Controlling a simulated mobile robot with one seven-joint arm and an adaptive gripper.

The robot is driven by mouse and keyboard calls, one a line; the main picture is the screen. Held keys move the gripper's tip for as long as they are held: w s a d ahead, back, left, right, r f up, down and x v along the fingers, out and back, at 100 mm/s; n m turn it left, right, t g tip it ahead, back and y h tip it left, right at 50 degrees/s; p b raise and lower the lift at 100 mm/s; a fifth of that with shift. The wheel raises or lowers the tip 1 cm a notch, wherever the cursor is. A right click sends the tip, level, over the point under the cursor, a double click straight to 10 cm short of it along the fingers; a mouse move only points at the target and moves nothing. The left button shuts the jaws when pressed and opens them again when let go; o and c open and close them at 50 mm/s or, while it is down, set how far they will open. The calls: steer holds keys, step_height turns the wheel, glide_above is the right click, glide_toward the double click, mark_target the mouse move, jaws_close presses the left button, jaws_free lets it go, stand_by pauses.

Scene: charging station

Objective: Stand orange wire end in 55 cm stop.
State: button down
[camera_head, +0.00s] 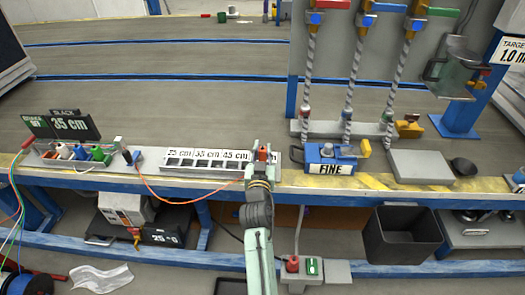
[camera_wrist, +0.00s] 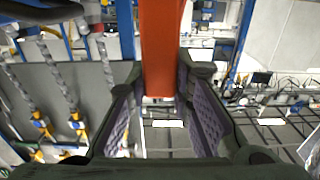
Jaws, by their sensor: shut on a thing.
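My gripper (camera_head: 262,158) is at the right end of the grey stop rack (camera_head: 168,168). In the wrist view my gripper (camera_wrist: 160,88) has its two purple-padded fingers shut on the orange wire end (camera_wrist: 163,45), an orange block. A little of the orange wire end also shows in the head view (camera_head: 263,154). The orange wire (camera_head: 185,196) sags from the connector block on the left to my gripper. Rack labels read 25, 35 and 45 cm; my gripper covers the right end, so the 55 cm label is hidden. I cannot tell whether the wire end touches the rack.
A connector block (camera_head: 78,153) with coloured plugs stands at left, by a sign reading 35 cm (camera_head: 68,124). The blue FINE device (camera_head: 328,160) stands close to the right of my gripper. Twisted rods (camera_head: 350,85) hang behind it. The bench behind the rack is clear.

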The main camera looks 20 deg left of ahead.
mark_target(262, 159)
steer(key=shift+f+b, duration=1.05)
steer(key=shift+f, duration=0.15)
steer(key=shift+s+f+b, duration=0.15)
steer(key=shift+f+b, duration=0.3)
steer(key=shift+b, duration=0.15)
steer(key=shift+r+p, duration=0.3)
steer(key=shift+p, duration=0.15)
steer(key=shift+r+p, duration=0.7)
steer(key=shift+r, duration=0.15)
steer(key=shift+w+r, duration=0.15)
steer(key=shift+w, duration=0.05)
steer(key=shift+f+b, duration=0.2)
steer(key=shift+b, duration=0.15)
stand_by(0.8)
steer(key=shift+f+b, duration=0.3)
